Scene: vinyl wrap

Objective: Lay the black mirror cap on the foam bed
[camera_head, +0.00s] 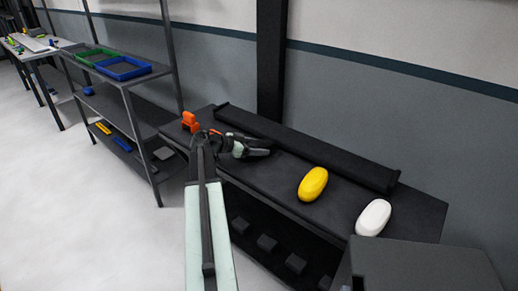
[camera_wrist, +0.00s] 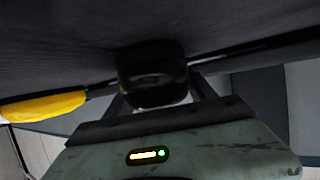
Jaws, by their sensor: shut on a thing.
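My gripper (camera_head: 258,150) is low over the dark bench at the back, left of the yellow cap. In the wrist view a rounded black object, the black mirror cap (camera_wrist: 152,72), sits between my fingers, which are shut on it. Dark surface lies right beside it, and I cannot tell whether it touches. In the head view the cap hardly separates from the dark gripper and bench. I cannot tell for certain which dark surface is the foam bed; the dark bench top (camera_head: 270,180) lies under the gripper.
A yellow cap (camera_head: 313,184) and a white cap (camera_head: 373,218) lie to the right. A long black roll (camera_head: 310,147) runs along the back edge. A grey box (camera_head: 425,268) is at lower right. A shelf with a blue tray (camera_head: 124,68) stands left. Bench top between gripper and yellow cap is clear.

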